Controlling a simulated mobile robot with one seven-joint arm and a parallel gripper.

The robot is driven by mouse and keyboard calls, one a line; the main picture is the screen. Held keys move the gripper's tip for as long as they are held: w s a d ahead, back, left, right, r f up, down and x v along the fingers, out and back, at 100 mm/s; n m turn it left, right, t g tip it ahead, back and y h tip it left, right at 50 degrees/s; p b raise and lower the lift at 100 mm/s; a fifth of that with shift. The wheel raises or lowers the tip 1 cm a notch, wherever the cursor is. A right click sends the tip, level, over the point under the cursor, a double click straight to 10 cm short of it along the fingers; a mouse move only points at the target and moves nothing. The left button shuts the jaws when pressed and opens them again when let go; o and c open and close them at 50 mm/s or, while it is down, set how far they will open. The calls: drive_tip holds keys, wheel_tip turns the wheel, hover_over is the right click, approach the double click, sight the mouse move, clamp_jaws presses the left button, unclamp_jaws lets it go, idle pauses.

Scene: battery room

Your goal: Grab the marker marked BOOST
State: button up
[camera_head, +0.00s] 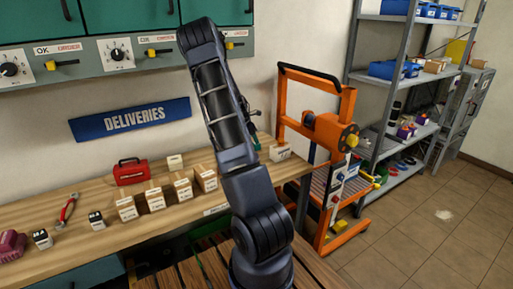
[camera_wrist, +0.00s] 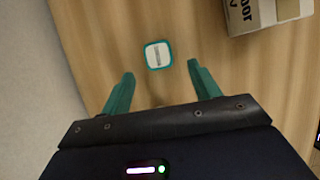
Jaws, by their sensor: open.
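A small white square marker with a teal rim (camera_wrist: 158,55) lies on the wooden surface in the wrist view. Its printed word is too small and blurred to read, so I cannot tell whether it says BOOST. My gripper (camera_wrist: 158,72) is open, with its two teal fingers spread. The marker shows just beyond the fingertips, roughly centred between them, and nothing is held. In the head view my arm hides this marker, and the gripper is mostly hidden behind the arm.
A cardboard box (camera_wrist: 262,12) stands near the marker, right of the fingers. The workbench (camera_head: 75,250) carries a red toolbox (camera_head: 131,172), pliers (camera_head: 66,211) and several labelled blocks. An orange frame machine (camera_head: 323,130) stands beyond the bench's right end. Metal shelves (camera_head: 374,40) are farther right.

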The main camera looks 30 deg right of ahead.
drive_tip(key=shift+x, duration=2.85)
drive_tip(key=shift+d, duration=0.15)
drive_tip(key=c, duration=1.1)
